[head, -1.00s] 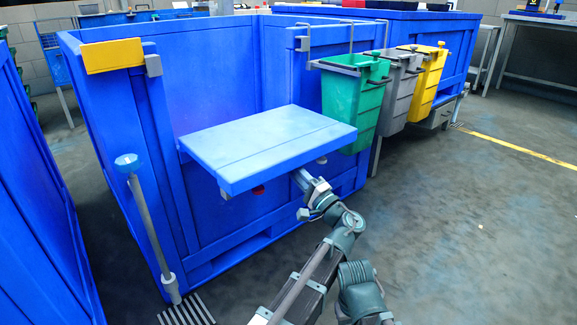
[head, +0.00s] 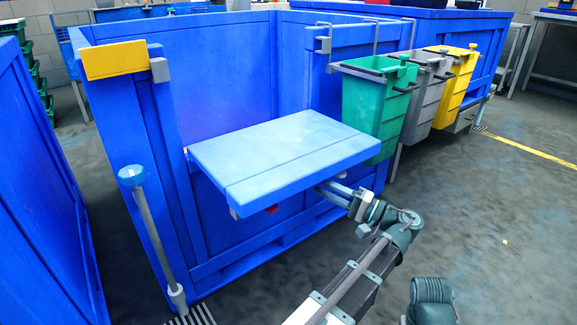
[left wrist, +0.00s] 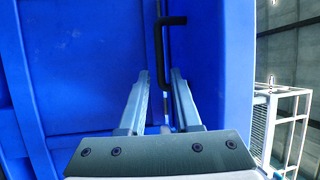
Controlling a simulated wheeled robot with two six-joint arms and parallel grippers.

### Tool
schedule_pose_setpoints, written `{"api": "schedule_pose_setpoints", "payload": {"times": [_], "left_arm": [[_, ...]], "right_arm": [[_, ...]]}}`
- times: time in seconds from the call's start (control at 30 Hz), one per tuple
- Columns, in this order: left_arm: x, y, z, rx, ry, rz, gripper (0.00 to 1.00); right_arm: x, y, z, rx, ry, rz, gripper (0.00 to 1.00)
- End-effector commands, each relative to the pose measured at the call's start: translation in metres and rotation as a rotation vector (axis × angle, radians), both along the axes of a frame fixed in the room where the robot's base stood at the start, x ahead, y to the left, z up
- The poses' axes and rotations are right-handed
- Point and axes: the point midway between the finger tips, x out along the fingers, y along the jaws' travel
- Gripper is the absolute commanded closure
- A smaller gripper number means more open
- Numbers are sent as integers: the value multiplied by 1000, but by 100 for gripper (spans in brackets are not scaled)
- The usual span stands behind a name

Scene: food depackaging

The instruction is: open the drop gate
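The drop gate, seemingly the light blue panel (head: 285,150), juts out nearly level from the front of the blue crate (head: 165,150). A small red part (head: 271,209) shows under its front edge. My left gripper (head: 328,190) is just under the panel's right front edge in the head view, its tips partly hidden. In the left wrist view my left gripper (left wrist: 157,82) has its fingers apart, facing blue surfaces. A black bent handle (left wrist: 160,45) stands beyond and between the fingertips; I cannot tell whether they touch it. My right gripper is not in view.
Green (head: 376,110), grey (head: 428,95) and yellow (head: 457,85) bins hang right of the gate. A post with a blue cap (head: 150,235) stands at left front. Another blue crate wall (head: 45,190) is at far left.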

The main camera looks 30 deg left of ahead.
Motion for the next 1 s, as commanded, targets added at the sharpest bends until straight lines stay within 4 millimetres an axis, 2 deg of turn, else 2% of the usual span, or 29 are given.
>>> {"api": "schedule_pose_setpoints", "payload": {"times": [0.4,0.6,0.8,1.0], "left_arm": [[-2,77,15,1,0,3,68],[-1,109,20,1,0,1,68],[-1,127,22,1,0,-1,68],[-1,131,22,1,0,-1,68]], "right_arm": [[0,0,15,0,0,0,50],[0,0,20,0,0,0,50],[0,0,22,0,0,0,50],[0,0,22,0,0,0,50]]}}
